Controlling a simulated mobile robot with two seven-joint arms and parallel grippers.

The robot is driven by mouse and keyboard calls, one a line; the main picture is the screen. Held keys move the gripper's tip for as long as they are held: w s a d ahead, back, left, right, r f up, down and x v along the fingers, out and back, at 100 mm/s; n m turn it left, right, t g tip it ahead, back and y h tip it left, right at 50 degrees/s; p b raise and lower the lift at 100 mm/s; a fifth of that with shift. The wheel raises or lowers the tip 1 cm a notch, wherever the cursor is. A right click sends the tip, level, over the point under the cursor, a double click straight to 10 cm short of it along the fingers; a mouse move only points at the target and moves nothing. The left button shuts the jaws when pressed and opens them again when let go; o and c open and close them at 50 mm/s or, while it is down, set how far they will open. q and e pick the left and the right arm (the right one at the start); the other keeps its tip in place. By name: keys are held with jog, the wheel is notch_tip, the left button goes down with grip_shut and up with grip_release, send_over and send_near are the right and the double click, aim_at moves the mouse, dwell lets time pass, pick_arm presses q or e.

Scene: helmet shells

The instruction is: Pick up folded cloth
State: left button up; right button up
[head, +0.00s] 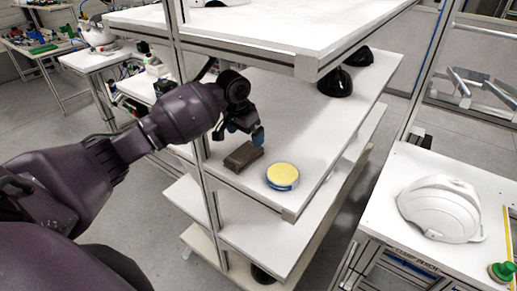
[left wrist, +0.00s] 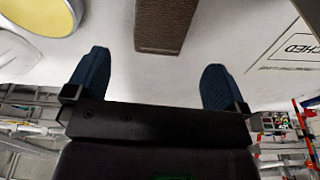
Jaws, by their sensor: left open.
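The folded cloth looks like a brown rectangular block (head: 243,157) lying on the middle white shelf (head: 310,135), close to its left edge. In the left wrist view the brown cloth (left wrist: 163,22) shows at the top, partly cut off by the frame. My left gripper (head: 251,133) is just above and behind the cloth in the head view. In the left wrist view my left gripper (left wrist: 157,78) is open, its blue fingertips spread wider than the cloth, with nothing between them. The cloth lies ahead of the fingertips. My right gripper is not in view.
A round yellow-topped tin (head: 283,175) sits right of the cloth, near the shelf's front corner. Black helmet shells (head: 335,82) stand at the shelf's far end. An upper shelf (head: 255,30) overhangs, and a metal post (head: 205,170) stands left. A white helmet (head: 440,208) sits on the right table.

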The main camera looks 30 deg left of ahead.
aim_at(244, 153)
pick_arm(q)
jog(key=shift+s+g, duration=0.3)
jog(key=shift+s, duration=0.2)
jog(key=shift+s+a+f, duration=0.1)
jog(key=shift+s+a, duration=0.1)
jog(key=shift+s, duration=0.2)
jog(key=shift+s+a+f, duration=0.1)
jog(key=shift+s+a, duration=0.05)
jog(key=shift+s, duration=0.25)
jog(key=shift+w+d+f, duration=0.1)
jog(key=shift+w+f, duration=0.3)
jog(key=shift+f, duration=0.45)
jog(key=shift+w+d+f, duration=0.1)
jog(key=shift+f, duration=0.25)
jog(key=f, duration=0.2)
jog(key=f+p, duration=0.1)
jog(key=f, duration=0.1)
jog(key=shift+w+d, duration=0.1)
jog(key=shift+w, duration=0.2)
jog(key=shift+f, duration=0.25)
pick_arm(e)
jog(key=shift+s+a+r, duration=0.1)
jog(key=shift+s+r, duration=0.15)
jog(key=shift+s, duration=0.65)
pick_arm(q)
jog(key=c, duration=1)
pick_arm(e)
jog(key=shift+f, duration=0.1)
